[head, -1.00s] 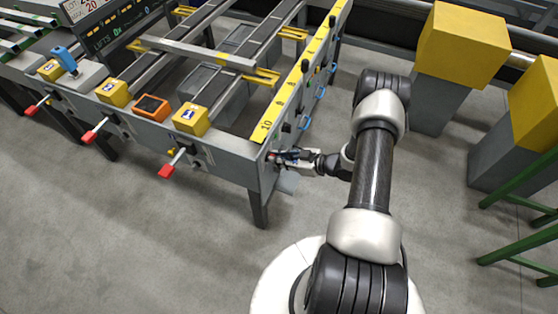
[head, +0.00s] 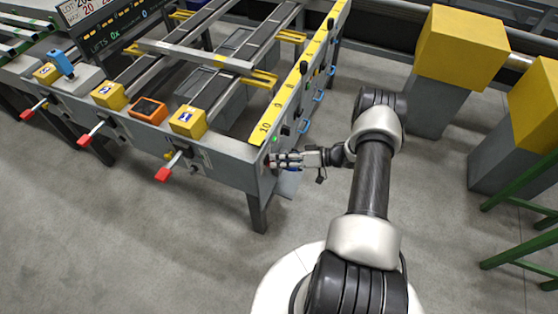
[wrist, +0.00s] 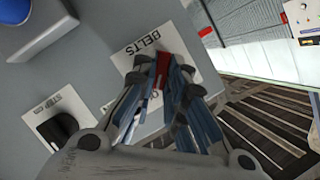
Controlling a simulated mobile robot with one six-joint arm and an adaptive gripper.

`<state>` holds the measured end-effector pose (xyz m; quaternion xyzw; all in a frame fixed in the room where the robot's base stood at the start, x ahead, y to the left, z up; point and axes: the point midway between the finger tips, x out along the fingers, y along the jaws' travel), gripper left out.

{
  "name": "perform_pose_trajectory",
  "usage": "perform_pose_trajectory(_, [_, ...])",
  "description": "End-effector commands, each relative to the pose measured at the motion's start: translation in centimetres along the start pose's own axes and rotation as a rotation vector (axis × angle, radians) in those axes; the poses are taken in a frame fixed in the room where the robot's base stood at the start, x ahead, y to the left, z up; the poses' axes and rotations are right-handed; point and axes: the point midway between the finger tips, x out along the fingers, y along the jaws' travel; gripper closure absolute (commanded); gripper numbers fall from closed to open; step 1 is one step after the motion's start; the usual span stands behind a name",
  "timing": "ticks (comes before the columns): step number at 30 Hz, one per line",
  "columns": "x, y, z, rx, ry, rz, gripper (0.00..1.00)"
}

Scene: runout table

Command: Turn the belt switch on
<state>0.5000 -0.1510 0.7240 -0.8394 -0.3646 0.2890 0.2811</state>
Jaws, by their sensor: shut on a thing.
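The belt switch shows in the wrist view as a red handle (wrist: 163,68) on a pale plate (wrist: 128,62) lettered "BELTS", which appears upside down. My gripper (wrist: 160,90) is at the plate, with its blue-grey fingers on either side of the red handle and shut on it. The fingers hide part of the handle and the lower lettering, so I cannot read its setting. In the head view my gripper (head: 274,160) is at the grey end face of the runout table (head: 225,165), below the yellow scale, and the switch is mostly covered.
A "STEP" plate (wrist: 58,122) with a black knob is beside the belt plate. Blue handles (head: 303,126) line the table's side. Red-tipped levers (head: 163,173) stick out at its front. Yellow-topped grey blocks (head: 460,45) stand to the right. The floor in front is clear.

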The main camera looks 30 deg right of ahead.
Motion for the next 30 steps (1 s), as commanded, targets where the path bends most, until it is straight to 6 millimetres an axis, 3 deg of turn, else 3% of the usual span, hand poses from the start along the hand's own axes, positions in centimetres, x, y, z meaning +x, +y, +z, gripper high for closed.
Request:
perform_pose_trajectory(19, [0.04,0.02,-0.10,0.047,0.003,-0.020,1.00])
perform_pose_trajectory(20, [0.04,0.02,-0.11,0.047,0.003,-0.020,0.86])
perform_pose_trajectory(28, [0.02,0.04,-0.06,0.046,0.002,-0.019,0.68])
perform_pose_trajectory(30, [0.01,0.05,-0.05,0.046,0.002,-0.019,0.68])
